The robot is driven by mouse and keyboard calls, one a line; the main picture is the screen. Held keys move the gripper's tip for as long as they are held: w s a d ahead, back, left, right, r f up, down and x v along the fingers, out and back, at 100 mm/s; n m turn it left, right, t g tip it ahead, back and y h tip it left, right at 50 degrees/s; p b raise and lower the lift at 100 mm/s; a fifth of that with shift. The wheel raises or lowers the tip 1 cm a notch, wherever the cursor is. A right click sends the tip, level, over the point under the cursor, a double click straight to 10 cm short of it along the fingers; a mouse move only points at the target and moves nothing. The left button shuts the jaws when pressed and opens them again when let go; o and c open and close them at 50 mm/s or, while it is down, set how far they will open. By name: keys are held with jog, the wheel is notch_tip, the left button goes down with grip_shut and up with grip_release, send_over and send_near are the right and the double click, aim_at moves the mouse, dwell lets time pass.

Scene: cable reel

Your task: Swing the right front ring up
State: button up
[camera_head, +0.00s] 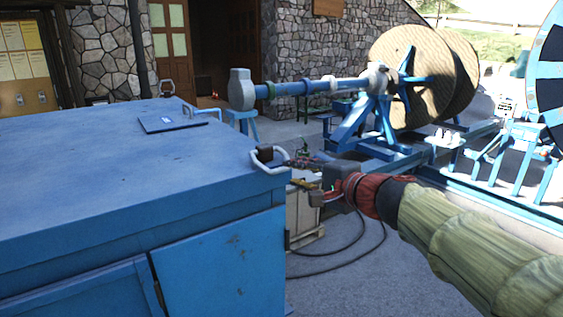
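The right front ring (257,163) is a white metal loop at the near right corner of the blue box's top (140,170). A small dark mount (265,153) sits at it. The ring looks tilted low, close to the lid's edge. My gripper (296,163) comes in from the right, with its dark fingers just right of the ring. The fingers are small and partly blend with things behind them. I cannot tell whether they touch the ring or how far they are apart.
A blue hatch plate (175,122) with a handle lies on the lid. Behind are a blue reel stand (365,125) and a large wooden reel (410,75). A pale crate (303,210) and black cable (350,245) lie below my gripper.

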aim_at(283, 170)
jog(key=p+x, duration=0.1)
jog(key=x, duration=0.6)
jog(key=shift+w+a+f, duration=0.1)
jog(key=shift+f, duration=0.1)
jog(key=shift+c, duration=0.4)
grip_shut()
dwell(0.3)
